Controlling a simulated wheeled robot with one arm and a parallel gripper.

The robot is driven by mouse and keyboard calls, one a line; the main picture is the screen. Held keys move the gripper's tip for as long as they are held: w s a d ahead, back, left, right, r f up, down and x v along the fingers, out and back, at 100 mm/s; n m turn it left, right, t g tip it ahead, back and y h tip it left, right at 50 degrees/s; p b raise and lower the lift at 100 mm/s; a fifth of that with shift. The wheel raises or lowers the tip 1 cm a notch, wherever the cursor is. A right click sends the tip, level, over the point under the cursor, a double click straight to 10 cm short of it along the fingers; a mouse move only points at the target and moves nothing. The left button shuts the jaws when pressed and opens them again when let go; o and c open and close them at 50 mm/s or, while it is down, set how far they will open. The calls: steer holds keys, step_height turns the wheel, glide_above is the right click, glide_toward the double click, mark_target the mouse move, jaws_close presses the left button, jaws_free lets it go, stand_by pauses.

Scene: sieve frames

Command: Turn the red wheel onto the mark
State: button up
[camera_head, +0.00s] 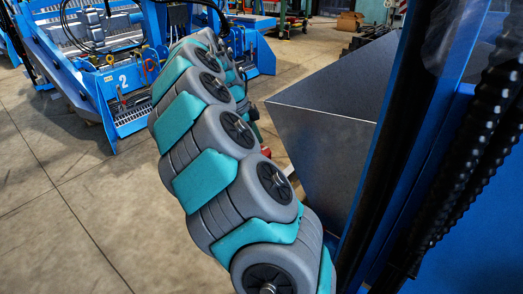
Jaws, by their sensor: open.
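A small red piece (266,152) shows just right of my arm, by the left edge of a grey metal box. It may be part of the red wheel, but my arm hides most of that spot and I cannot make out its shape. A small pale strip (288,170) shows just below and right of the red piece. I cannot tell if it is the mark. My grey and teal arm rises through the middle of the view. My gripper cannot be made out; the far end of the arm is hidden behind its own links.
The grey metal box (325,120) stands right of my arm, with a sharp near edge. Blue machine frames (120,85) with a "2" label stand at the back left. Boxes (350,21) stand far back. The concrete floor (60,220) at left is clear.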

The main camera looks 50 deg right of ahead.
steer(key=shift+x, duration=1.4)
steer(key=shift+c, duration=0.2)
steer(key=c, duration=1.3)
steer(key=shift+n, duration=0.4)
steer(key=n, duration=0.1)
steer(key=n+t+b, duration=0.1)
steer(key=n, duration=0.1)
steer(key=shift+a+f+h+b, duration=0.1)
steer(key=shift+f+h+b, duration=0.1)
steer(key=shift+h+b, duration=0.15)
steer(key=n+t, duration=0.1)
steer(key=n, duration=0.1)
steer(key=n+t+b, duration=0.1)
steer(key=n, duration=0.2)
steer(key=shift+r+h, duration=0.1)
steer(key=shift+h, duration=0.15)
steer(key=n+t, duration=0.2)
steer(key=n, duration=0.2)
steer(key=shift+n, duration=0.4)
steer(key=shift+r+n+t+y+b, duration=0.1)
steer(key=shift+n+t+y+b, duration=0.25)
steer(key=shift+n, duration=0.95)
steer(key=shift+n+t+y+b, duration=0.2)
steer(key=shift+n+t+y, duration=0.2)
steer(key=shift+n, duration=0.9)
